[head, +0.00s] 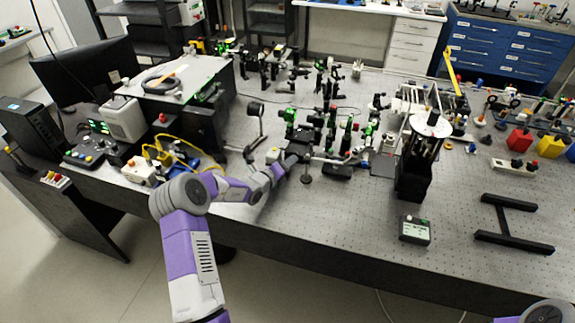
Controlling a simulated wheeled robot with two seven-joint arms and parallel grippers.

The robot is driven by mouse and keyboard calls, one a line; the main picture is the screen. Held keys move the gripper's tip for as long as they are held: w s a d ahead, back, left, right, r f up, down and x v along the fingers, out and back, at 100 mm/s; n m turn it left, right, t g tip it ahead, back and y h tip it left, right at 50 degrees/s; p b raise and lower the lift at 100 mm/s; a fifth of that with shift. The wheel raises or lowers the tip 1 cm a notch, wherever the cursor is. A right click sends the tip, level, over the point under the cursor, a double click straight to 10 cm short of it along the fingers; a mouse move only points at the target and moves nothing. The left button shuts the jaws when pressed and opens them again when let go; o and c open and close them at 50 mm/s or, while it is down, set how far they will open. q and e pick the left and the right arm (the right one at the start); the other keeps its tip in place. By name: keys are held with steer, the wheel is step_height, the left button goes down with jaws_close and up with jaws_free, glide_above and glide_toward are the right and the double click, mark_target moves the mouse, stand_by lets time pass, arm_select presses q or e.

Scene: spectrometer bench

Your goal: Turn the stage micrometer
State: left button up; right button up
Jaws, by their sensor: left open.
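My left gripper (303,158) reaches over the front part of the optical bench (300,225) from the left. Its fingers are open and point right, toward a low dark stage assembly (338,170) among the optics. The stage micrometer is too small to make out for certain. I cannot tell whether the fingers are around it, beside it or touching anything. Only a part of my right arm shows at the bottom right corner; its gripper is out of view.
Several posts and mounts with green parts stand behind the gripper. A tall black instrument (412,172) stands to its right, with a small display box (415,230) in front. Yellow cables (165,147) lie at left. The bench's front right has a black H-shaped frame (510,226).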

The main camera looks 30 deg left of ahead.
arm_select(q)
jaws_close()
stand_by(0.3)
steer(key=shift+d+r+m+g+y+b, duration=0.1)
steer(key=shift+m+g+y+b, duration=0.5)
steer(key=shift+m, duration=0.6)
steer(key=shift+w+d+m+y+b, duration=0.1)
steer(key=shift+m+y+b, duration=0.4)
steer(key=shift+m+b, duration=0.55)
steer(key=m+y+b, duration=0.1)
steer(key=b, duration=0.1)
steer(key=m+g+y+b, duration=0.1)
steer(key=m+b, duration=0.1)
steer(key=b, duration=0.1)
steer(key=shift+d, duration=0.2)
steer(key=m+y+b, duration=0.1)
steer(key=m+b, duration=0.1)
steer(key=b, duration=0.2)
steer(key=shift+m+g+y, duration=0.25)
steer(key=shift+g+y, duration=0.05)
steer(key=shift+y, duration=0.1)
